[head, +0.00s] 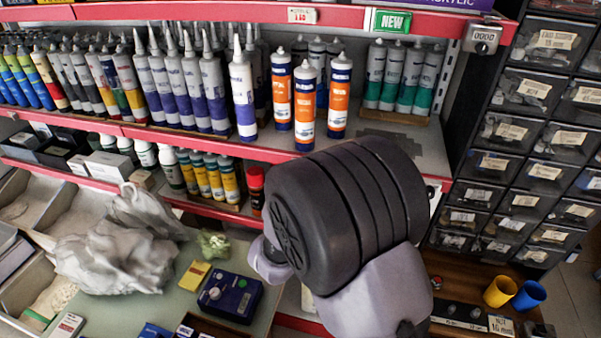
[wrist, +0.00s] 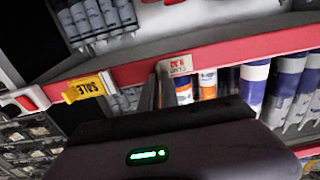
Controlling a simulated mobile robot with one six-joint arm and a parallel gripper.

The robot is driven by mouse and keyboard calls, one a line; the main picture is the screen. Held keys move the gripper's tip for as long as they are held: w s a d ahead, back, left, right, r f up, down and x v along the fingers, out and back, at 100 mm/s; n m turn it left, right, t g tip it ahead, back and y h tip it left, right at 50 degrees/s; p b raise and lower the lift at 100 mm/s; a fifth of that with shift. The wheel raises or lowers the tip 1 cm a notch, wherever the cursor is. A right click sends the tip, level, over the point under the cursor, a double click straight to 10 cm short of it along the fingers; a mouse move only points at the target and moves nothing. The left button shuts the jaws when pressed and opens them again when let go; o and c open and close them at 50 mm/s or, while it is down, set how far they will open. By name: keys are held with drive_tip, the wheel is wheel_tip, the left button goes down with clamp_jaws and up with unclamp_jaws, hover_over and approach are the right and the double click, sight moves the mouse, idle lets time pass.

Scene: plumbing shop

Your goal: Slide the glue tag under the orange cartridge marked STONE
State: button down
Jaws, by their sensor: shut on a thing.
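Three orange-and-white cartridges with blue bases (head: 305,105) stand at the front of the middle shelf in the head view. Their print is too small to tell which is marked STONE. Two orange cartridges also show in the wrist view (wrist: 208,84), behind the red rail. A small pale tag with red figures (wrist: 180,65), probably the glue tag, is at the rail by my gripper's fingertips (wrist: 160,68). My gripper is shut on the tag, though the contact is partly hidden. In the head view my arm hides the gripper and part of the rail below the cartridges.
A yellow SALE tag (wrist: 83,88) sits on the red rail left of my gripper in the wrist view. White-and-purple cartridges (head: 243,95) stand beside the orange ones. Green-and-grey cartridges (head: 408,78) stand to their right. Small-parts drawers (head: 530,90) rise at the right.

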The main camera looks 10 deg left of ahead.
drive_tip(key=c, duration=1.6)
unclamp_jaws()
drive_tip(key=s+a, duration=0.1)
drive_tip(key=s, duration=1.6)
drive_tip(key=shift+s+a, duration=0.2)
